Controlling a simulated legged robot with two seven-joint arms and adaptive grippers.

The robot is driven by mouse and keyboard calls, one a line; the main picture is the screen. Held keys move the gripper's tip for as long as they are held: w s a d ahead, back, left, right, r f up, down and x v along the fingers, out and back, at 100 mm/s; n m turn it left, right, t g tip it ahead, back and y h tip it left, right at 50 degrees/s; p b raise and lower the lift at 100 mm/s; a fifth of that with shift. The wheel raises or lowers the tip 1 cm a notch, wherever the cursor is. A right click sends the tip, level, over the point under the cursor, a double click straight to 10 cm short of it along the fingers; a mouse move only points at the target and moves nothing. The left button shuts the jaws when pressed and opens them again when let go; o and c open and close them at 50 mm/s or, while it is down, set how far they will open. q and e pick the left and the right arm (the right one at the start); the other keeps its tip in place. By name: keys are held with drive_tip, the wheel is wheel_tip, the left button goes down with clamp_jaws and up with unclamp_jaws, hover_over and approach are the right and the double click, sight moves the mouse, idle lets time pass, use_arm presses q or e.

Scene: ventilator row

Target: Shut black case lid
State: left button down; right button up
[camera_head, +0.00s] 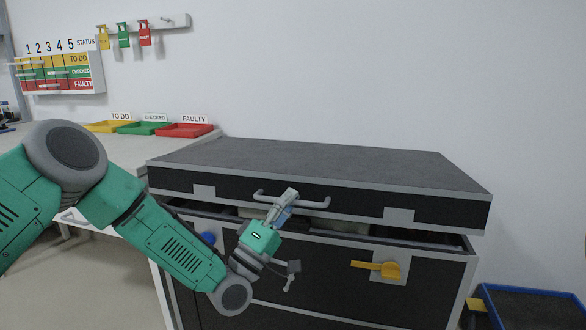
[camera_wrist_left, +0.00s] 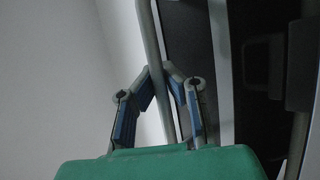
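The black case (camera_head: 429,291) with grey metal edges stands in the middle of the head view. Its lid (camera_head: 340,162) is low over the body, nearly level, with a narrow gap open along the front. A grey bar handle (camera_head: 316,204) runs along the lid's front face. My left gripper (camera_head: 288,196) is at this handle, in front of the lid. In the left wrist view, the handle bar (camera_wrist_left: 151,35) passes between the fingertips of my left gripper (camera_wrist_left: 158,73), which close in on it from both sides. My right gripper is not in view.
A yellow latch (camera_head: 388,269) and a blue knob (camera_head: 208,239) are on the case front. A table (camera_head: 190,152) with yellow, green and red trays (camera_head: 184,131) stands at the left. A blue bin (camera_head: 530,290) is at lower right. A white wall is behind.

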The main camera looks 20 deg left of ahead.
use_arm(q)
drive_tip(key=shift+s+d+f+b, duration=0.1)
drive_tip(key=shift+s+f+b, duration=0.15)
drive_tip(key=shift+f, duration=0.9)
drive_tip(key=shift+s+d+f+b, duration=0.15)
drive_tip(key=shift+s+f, duration=0.1)
drive_tip(key=shift+f, duration=0.95)
drive_tip(key=shift+s+d+f+b, duration=0.15)
drive_tip(key=shift+s+f, duration=0.1)
drive_tip(key=shift+f, duration=0.9)
drive_tip(key=c, duration=1.6)
unclamp_jaws()
drive_tip(key=shift+a, duration=0.15)
drive_tip(key=shift+a+r, duration=0.1)
drive_tip(key=shift+r, duration=0.05)
drive_tip(key=v, duration=1.2)
drive_tip(key=shift+w, duration=0.1)
